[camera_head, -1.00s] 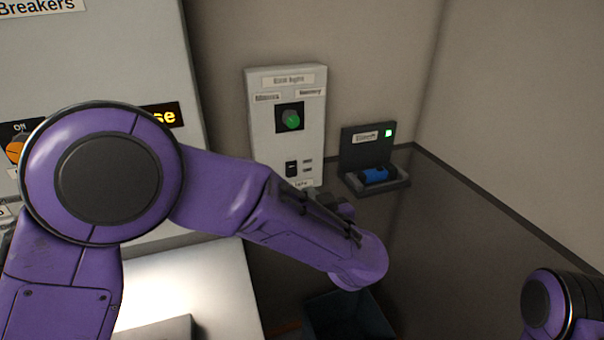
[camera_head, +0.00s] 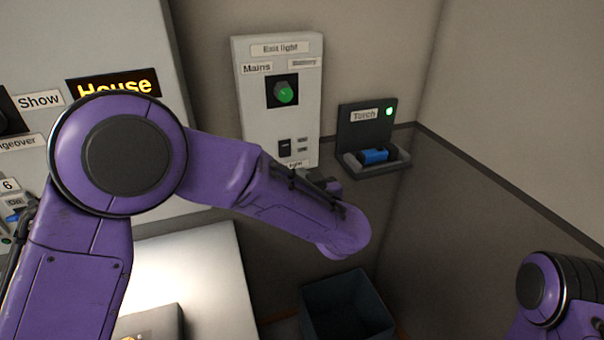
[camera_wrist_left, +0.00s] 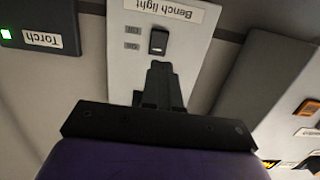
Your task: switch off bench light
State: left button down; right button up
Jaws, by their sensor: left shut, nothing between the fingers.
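The bench light switch (camera_wrist_left: 158,41) is a small black rocker on a white wall panel. The label Bench light (camera_wrist_left: 165,9) appears upside down beside it in the left wrist view. The rocker also shows in the head view (camera_head: 285,148), low on the panel (camera_head: 249,110), and the label under it is partly hidden by my left arm. My left gripper (camera_wrist_left: 160,66) is shut and empty, with its tips just short of the rocker in the picture; I cannot tell whether they touch. I cannot read the rocker's position. My right gripper is out of view.
Higher on the same panel is an Exit light knob (camera_head: 284,92) with a green light. A torch (camera_head: 375,156) sits in its holder to the right. A dark bin (camera_head: 345,305) stands below. A brightly lit surface (camera_head: 205,265) lies at lower left.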

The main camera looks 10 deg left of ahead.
aim_at(285, 154)
pick_arm(q)
jog(key=p+x, duration=0.3)
jog(key=x, duration=0.7)
jog(key=shift+s, duration=0.1)
jog(key=shift+w+a+f, duration=0.1)
jog(key=shift+w+a, duration=0.15)
jog(key=shift+w, duration=0.05)
